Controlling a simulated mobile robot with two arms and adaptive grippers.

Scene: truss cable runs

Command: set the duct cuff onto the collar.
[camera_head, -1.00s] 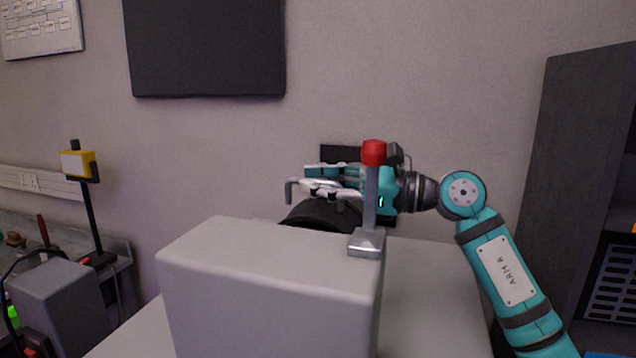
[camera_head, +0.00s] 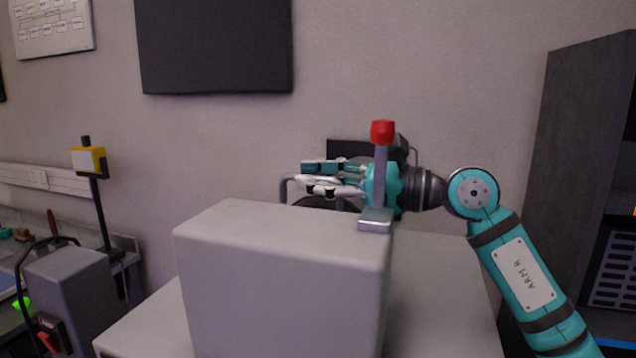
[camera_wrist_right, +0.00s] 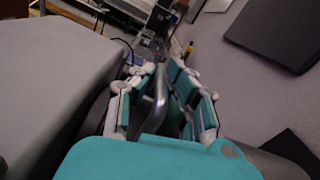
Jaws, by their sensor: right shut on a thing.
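My right gripper (camera_head: 325,180) comes in from the right above the far side of a big grey box. It is shut on a bent grey metal bar (camera_head: 284,188), whose end sticks out left of the fingers. The bar also shows between the teal finger pads in the right wrist view (camera_wrist_right: 158,90). A black rounded thing (camera_head: 328,202), perhaps the duct cuff, shows just under the fingers. The box hides most of it, and I cannot tell whether the bar belongs to it. I cannot make out the collar. My left gripper is not in view.
The grey box (camera_head: 280,270) stands in front of my right gripper. A red-topped metal post (camera_head: 381,175) rises from its right edge, close before the hand. A dark cabinet (camera_head: 570,170) stands at right. A yellow-headed stand (camera_head: 88,160) is at left.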

